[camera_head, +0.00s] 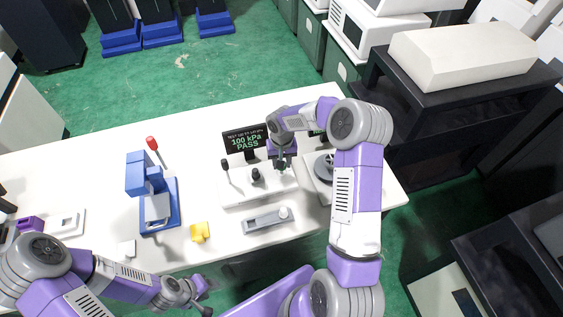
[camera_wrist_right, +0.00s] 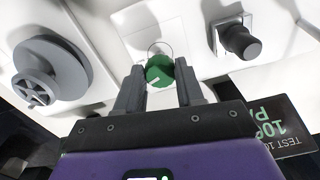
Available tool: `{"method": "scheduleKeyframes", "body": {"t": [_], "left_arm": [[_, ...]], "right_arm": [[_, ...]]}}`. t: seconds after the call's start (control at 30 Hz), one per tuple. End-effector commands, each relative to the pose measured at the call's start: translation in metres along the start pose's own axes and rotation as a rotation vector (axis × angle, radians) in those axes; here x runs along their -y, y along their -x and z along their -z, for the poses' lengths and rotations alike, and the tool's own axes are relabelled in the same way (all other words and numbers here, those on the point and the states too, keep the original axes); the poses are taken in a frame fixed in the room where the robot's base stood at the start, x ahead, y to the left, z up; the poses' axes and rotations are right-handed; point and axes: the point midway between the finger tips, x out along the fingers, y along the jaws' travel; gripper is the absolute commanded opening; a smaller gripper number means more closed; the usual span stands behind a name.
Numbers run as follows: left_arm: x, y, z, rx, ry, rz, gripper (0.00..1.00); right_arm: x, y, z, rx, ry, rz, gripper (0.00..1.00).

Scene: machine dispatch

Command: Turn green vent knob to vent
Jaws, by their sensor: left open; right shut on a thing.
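The green vent knob (camera_wrist_right: 159,72) is in the right wrist view, on a white panel, with a pale mark on its face. My right gripper (camera_wrist_right: 159,84) is shut on the knob, one finger on each side. In the head view my right gripper (camera_head: 282,167) reaches down over the right part of the white test station (camera_head: 232,193) and hides most of the knob. The station's display (camera_head: 245,141) reads 100 kPa PASS. My left gripper (camera_head: 203,292) is open and empty near the table's front edge, apart from the station.
A black knob (camera_wrist_right: 240,42) and a grey handwheel (camera_wrist_right: 50,72) flank the green knob. A blue press with a red-tipped lever (camera_head: 152,143), a yellow part (camera_head: 200,232) and a grey fixture (camera_head: 267,220) are on the table. The table's back left is clear.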

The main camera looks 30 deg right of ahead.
Motion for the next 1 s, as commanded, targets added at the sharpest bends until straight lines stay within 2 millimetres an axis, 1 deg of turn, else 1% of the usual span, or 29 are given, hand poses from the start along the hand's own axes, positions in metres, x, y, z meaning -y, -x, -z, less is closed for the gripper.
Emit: {"method": "scheduleKeyframes", "body": {"t": [0.43,1.0], "left_arm": [[0.0008,-0.0022,0.0001,0.000,0.000,0.000,0.43],[-0.0006,0.0016,-0.0001,0.000,0.000,0.000,0.43]], "right_arm": [[-0.0005,0.0012,0.0013,-0.004,0.425,-0.001,0.07],[-0.0014,0.0019,0.0023,-0.005,0.957,-0.002,0.07]]}}
